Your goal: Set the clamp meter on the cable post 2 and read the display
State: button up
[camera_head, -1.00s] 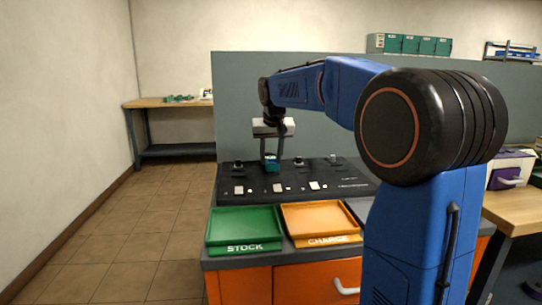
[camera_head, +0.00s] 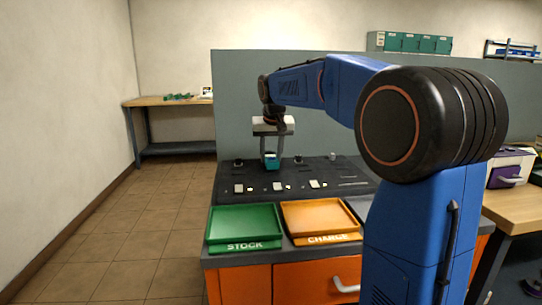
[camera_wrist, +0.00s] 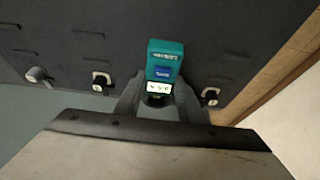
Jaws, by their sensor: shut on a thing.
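My gripper (camera_head: 270,153) is shut on the teal clamp meter (camera_head: 271,160) above the back of the dark panel (camera_head: 350,174). In the wrist view the meter (camera_wrist: 166,60) sits between my fingers. Its small lit display (camera_wrist: 159,86) faces this camera and shows dark digits, too small to read surely. A dark round part (camera_wrist: 155,100) shows just below the display. I cannot tell whether it is a post or the meter's jaw. Posts stand on both sides of the meter, one to its left (camera_head: 238,162) and others to its right (camera_head: 298,159). Post numbers are not legible.
A green STOCK tray (camera_head: 245,244) and an orange CHARGE tray (camera_head: 335,237) lie in front of the panel. A grey partition (camera_head: 235,100) rises behind it. A wooden bench (camera_head: 140,102) stands far left, with open floor before it.

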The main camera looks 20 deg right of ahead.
jog(key=shift+f, duration=0.55)
jog(key=o, duration=0.9)
jog(key=shift+o, duration=0.2)
jog(key=shift+r, duration=0.1)
jog(key=v, duration=1)
jog(key=shift+s+r, duration=0.2)
jog(key=shift+r, duration=0.15)
jog(key=shift+a, duration=0.1)
dwell(0.4)
